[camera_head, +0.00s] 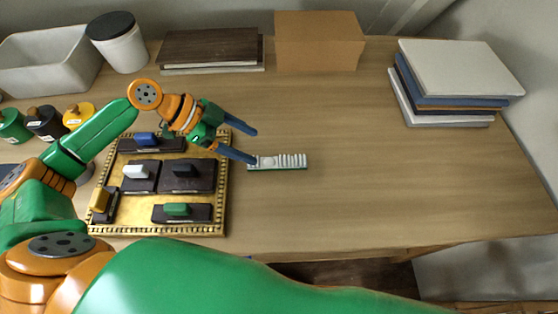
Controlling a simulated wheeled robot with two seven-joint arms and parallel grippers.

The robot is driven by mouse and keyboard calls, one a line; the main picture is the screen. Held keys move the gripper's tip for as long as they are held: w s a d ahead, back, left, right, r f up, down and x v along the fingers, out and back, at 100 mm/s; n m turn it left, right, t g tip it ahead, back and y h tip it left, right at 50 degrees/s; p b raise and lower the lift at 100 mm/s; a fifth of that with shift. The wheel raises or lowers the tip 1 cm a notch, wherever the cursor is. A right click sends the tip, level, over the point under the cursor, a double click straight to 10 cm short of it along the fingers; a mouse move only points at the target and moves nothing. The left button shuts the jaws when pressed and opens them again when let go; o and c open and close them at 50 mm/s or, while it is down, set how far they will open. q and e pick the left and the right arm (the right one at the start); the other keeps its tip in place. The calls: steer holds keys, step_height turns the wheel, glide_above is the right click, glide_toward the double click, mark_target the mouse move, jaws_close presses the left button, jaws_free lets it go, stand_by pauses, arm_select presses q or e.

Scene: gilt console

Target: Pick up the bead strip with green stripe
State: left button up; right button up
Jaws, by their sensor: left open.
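The bead strip with green stripe (290,162) is a small white ribbed bar with a thin green line along its near lower edge. It lies flat on the wooden table, just right of the gilt tray. My left gripper (254,146) is open, with its two blue fingers pointing right. The nearer fingertip overlaps the strip's left end in the picture; I cannot tell whether it touches. The farther fingertip is beyond the strip. Nothing is held between the fingers. My right gripper is not in view.
The gilt-framed tray (223,215) holds dark blocks with blue, white, black, yellow and green knobs. Behind stand a grey bin (45,65), a lidded white tub (120,48), dark boards (210,47) and a cardboard box (318,42). Books (455,75) are stacked back right. The table's middle right is clear.

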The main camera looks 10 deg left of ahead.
mark_target(274, 159)
arm_select(q)
step_height(274, 159, down, 3)
steer(key=shift+s+r+b, duration=0.1)
steer(key=shift+b, duration=0.85)
steer(key=shift+d, duration=0.2)
steer(key=p+x, duration=0.1)
steer(key=x, duration=0.1)
steer(key=p+x, duration=0.1)
steer(key=x, duration=0.3)
steer(key=shift+w+d+r+p, duration=0.15)
steer(key=shift+w+r+p, duration=0.2)
steer(key=shift+p, duration=0.05)
steer(key=shift+w+d+f, duration=0.1)
steer(key=shift+d+f, duration=0.2)
steer(key=shift+f, duration=0.15)
steer(key=shift+a, duration=0.1)
jaws_close()
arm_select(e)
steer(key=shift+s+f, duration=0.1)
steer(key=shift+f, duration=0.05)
